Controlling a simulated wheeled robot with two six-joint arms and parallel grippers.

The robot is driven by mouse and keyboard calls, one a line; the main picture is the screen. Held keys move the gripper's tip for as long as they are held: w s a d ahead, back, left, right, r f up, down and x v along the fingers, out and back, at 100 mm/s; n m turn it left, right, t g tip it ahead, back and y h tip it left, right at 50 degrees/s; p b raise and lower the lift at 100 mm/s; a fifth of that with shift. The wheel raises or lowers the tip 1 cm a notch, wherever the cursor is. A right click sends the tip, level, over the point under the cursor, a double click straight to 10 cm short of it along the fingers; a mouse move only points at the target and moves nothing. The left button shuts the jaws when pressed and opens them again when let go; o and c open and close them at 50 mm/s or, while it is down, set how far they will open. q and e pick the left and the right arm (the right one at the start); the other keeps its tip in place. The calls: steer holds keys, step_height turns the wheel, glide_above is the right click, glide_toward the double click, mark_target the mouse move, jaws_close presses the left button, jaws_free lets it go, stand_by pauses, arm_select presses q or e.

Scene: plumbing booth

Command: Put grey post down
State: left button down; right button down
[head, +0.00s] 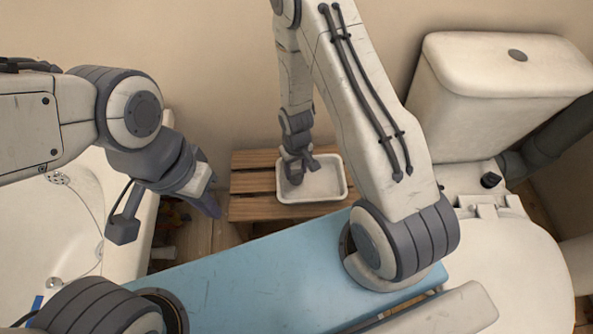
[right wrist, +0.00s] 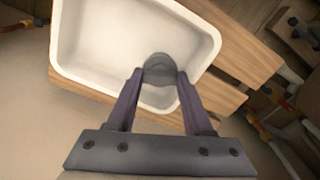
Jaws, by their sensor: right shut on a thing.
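The grey post (right wrist: 160,69) is between the fingertips of my right gripper (right wrist: 160,80), seen end-on as a dark rounded shape in the right wrist view. My right gripper (head: 298,168) is shut on it, over the left part of a white tray (head: 325,190). Whether the post touches the tray floor cannot be told. The tray looks otherwise empty and also shows in the right wrist view (right wrist: 90,30).
The tray stands on a slatted wooden stool (head: 250,184) against the wall. Several tools (right wrist: 275,140) lie on the floor beside the stool.

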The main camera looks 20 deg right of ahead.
steer(key=shift+f, duration=0.15)
steer(key=shift+c, duration=1.5)
jaws_free()
steer(key=shift+r, duration=0.5)
step_height(320, 180, up, 11)
steer(key=p, duration=0.5)
steer(key=s+a+r+n, duration=0.1)
steer(key=s+a+r, duration=0.25)
steer(key=r, duration=0.35)
steer(key=s+a+r+n, duration=0.2)
steer(key=a+r, duration=0.3)
steer(key=r, duration=0.2)
steer(key=s+a+r+n+y, duration=0.1)
steer(key=s+a+r+n, duration=0.2)
steer(key=s+r, duration=0.6)
steer(key=s, duration=0.4)
steer(key=shift+r, duration=0.2)
